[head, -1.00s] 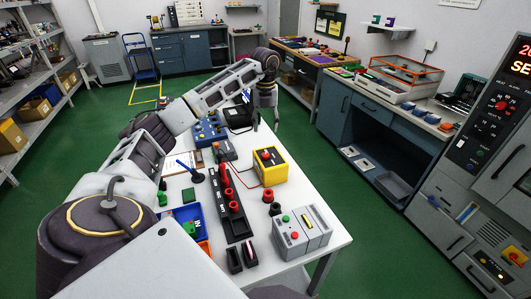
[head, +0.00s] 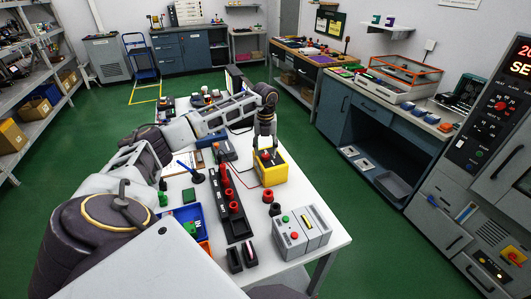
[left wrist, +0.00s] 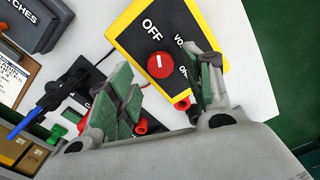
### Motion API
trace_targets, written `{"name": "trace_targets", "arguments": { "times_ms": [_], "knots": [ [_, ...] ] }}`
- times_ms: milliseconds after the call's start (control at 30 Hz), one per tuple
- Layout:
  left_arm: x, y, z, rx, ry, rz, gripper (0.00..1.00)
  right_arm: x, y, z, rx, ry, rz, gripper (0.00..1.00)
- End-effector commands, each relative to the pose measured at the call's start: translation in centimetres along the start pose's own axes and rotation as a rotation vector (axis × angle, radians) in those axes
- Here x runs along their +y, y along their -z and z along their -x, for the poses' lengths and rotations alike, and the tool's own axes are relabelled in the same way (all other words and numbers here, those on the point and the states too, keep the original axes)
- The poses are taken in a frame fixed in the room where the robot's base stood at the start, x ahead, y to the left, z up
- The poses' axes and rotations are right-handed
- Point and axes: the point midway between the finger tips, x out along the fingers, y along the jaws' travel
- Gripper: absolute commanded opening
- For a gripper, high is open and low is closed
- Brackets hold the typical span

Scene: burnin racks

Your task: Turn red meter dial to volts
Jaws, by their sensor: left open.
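The yellow and black meter (head: 272,172) stands on the white table (head: 318,229). Its red dial (left wrist: 161,66) shows in the left wrist view; the dial's white mark points to the OFF label, and part of a VOLTS-like word shows at its right. My left gripper (head: 267,147) is right above the meter, pointing down. In the left wrist view its green-padded fingers (left wrist: 161,90) are open, with the dial beyond and between them. I cannot tell any contact. The right gripper is not in view.
A black strip with red knobs (head: 233,205) lies left of the meter. A grey box with buttons (head: 301,232) stands in front of it. A blue bin (head: 190,222) is at left. Red wires run beside the meter.

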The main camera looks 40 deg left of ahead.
Motion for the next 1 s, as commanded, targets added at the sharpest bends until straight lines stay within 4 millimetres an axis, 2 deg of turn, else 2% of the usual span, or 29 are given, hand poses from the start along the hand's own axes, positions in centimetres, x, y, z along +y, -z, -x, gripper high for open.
{"name": "trace_targets", "arguments": {
  "times_ms": [233, 667, 1000],
  "knots": [
    [0.0, 0.0, -2.2, 0.001, 0.001, 0.0, 0.51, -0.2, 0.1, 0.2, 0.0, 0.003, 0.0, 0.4],
    [-0.1, 0.0, -2.7, 0.0, 0.001, -0.001, 0.5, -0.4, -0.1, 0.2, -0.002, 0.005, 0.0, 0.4],
    [-0.1, 0.0, -2.6, 0.0, 0.001, -0.001, 0.06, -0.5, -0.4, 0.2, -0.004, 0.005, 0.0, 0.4]
  ]
}}
